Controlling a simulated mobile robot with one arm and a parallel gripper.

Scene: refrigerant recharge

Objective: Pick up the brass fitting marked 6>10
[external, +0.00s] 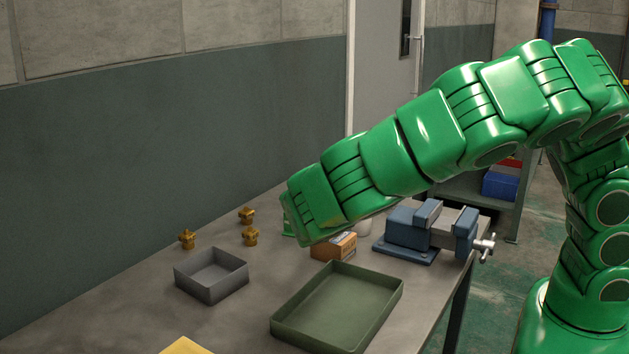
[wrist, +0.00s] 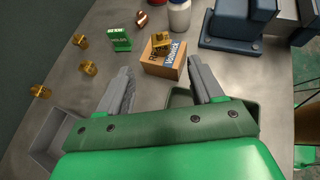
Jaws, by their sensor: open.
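Three brass fittings stand on the bench left of the cardboard box: a left one (external: 187,239), a back one (external: 246,215) and a front one (external: 250,236). In the wrist view they lie left of my gripper, at the top (wrist: 80,40), middle (wrist: 88,67) and far left (wrist: 41,91). Their markings are too small to read, so I cannot tell which is 6>10. My gripper (wrist: 160,68) is open and empty, its fingers spread either side of the cardboard box's near side in the picture. In the external view my arm hides the gripper.
An open cardboard box (wrist: 163,60) holds a small yellowish item. A green box (wrist: 120,40), a copper piece (wrist: 141,18) and a white bottle (wrist: 180,16) stand behind. A grey tray (external: 212,287), a green tray (external: 300,336) and a blue vise (external: 405,250) are on the bench.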

